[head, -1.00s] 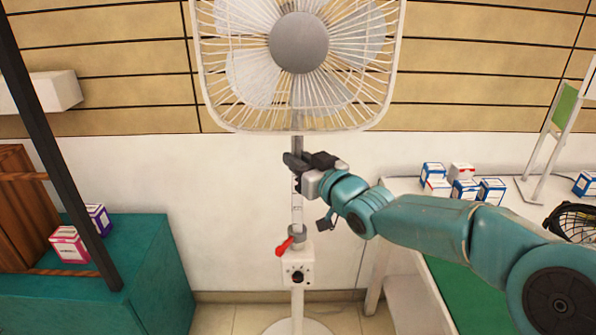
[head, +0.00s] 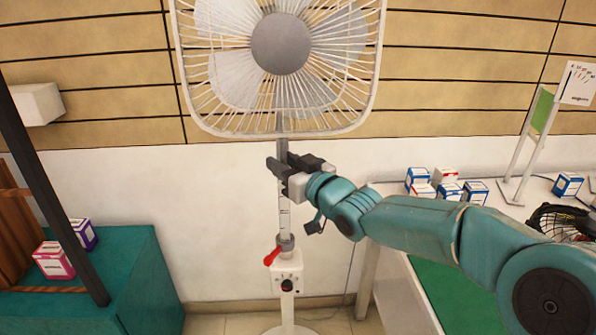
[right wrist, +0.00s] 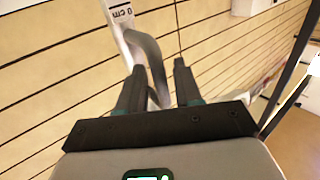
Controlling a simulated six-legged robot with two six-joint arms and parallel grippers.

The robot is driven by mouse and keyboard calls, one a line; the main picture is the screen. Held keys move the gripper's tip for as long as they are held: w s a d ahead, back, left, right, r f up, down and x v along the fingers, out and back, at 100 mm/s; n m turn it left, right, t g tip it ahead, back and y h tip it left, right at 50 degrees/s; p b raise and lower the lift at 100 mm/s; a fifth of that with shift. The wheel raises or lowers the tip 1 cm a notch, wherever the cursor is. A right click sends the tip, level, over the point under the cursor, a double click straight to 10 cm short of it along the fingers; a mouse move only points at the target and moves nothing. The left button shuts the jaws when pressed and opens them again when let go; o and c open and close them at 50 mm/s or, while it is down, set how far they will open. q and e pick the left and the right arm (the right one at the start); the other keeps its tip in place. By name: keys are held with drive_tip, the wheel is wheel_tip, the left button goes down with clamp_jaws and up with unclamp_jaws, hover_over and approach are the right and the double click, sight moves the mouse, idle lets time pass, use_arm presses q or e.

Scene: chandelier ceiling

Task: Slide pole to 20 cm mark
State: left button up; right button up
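A white standing fan (head: 279,43) is upright on its grey-white pole (head: 283,215). Small tick marks show on the pole, too small to read here. A grey collar with a red lever (head: 271,257) sits low on the pole, just above the white control box (head: 287,279). My right gripper (head: 286,168) is shut on the upper pole, just below the fan cage. In the right wrist view the pole (right wrist: 153,62) runs between the two fingers, and a white strip (right wrist: 121,18) reads "0 cm", its leading digits cut off. My left gripper is not in view.
A teal cabinet (head: 140,265) with two small boxes stands left, behind a dark slanted post (head: 48,190). The wall behind the pole is clear.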

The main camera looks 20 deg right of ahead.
drive_tip(key=v, duration=1.6)
drive_tip(key=a+f+m+g, duration=0.2)
drive_tip(key=a+f+g, duration=0.2)
drive_tip(key=f, duration=1.1)
drive_tip(key=a+f+m+g, duration=0.1)
drive_tip(key=a+f+g, duration=0.3)
drive_tip(key=f, duration=1.1)
drive_tip(key=s+a+f+m+g+h, duration=0.3)
drive_tip(key=s+f+g, duration=0.6)
drive_tip(key=s+f, duration=1.2)
wheel_tip(320, 180, up, 13)
drive_tip(key=y+p, duration=0.1)
drive_tip(key=p, duration=1.1)
drive_tip(key=shift+a+n, duration=0.3)
drive_tip(key=shift+a, duration=0.05)
